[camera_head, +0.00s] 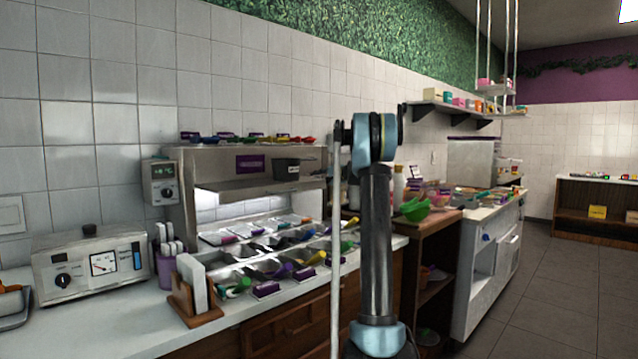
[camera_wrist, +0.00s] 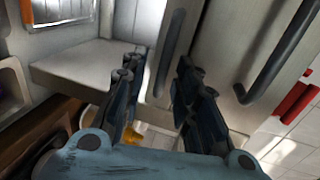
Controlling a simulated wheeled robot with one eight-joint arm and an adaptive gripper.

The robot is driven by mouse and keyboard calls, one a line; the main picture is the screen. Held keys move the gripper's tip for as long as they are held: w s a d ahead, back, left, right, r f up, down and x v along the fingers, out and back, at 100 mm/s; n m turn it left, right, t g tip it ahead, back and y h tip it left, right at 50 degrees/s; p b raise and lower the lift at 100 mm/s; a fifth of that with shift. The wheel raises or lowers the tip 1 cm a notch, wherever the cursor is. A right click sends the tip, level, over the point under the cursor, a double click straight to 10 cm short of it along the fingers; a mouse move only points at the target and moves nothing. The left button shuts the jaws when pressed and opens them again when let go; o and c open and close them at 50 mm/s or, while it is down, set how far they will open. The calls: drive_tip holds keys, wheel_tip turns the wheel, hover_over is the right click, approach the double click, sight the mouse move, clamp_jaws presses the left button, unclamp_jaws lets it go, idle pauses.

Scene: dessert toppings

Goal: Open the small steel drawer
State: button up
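In the wrist view, pale steel fronts with dark bar handles lie ahead of my gripper (camera_wrist: 156,82). A shorter dark handle (camera_wrist: 170,50) runs in line with the gap between my fingers; I cannot tell whether they straddle it. A longer dark handle (camera_wrist: 275,62) is on the larger steel front (camera_wrist: 228,50) to the right. Which front is the small steel drawer I cannot tell for sure. My gripper is open, its two fingers apart and nothing seen held. In the head view my arm hides the gripper.
A pale shelf or ledge (camera_wrist: 88,66) is left of my fingers in the wrist view. In the head view, a steel unit (camera_head: 483,268) stands right of my arm, beside a brown shelf cabinet (camera_head: 432,245). Floor (camera_head: 560,290) at the right is clear.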

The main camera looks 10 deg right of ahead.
clamp_jaws()
drive_tip(key=shift+s, duration=0.15)
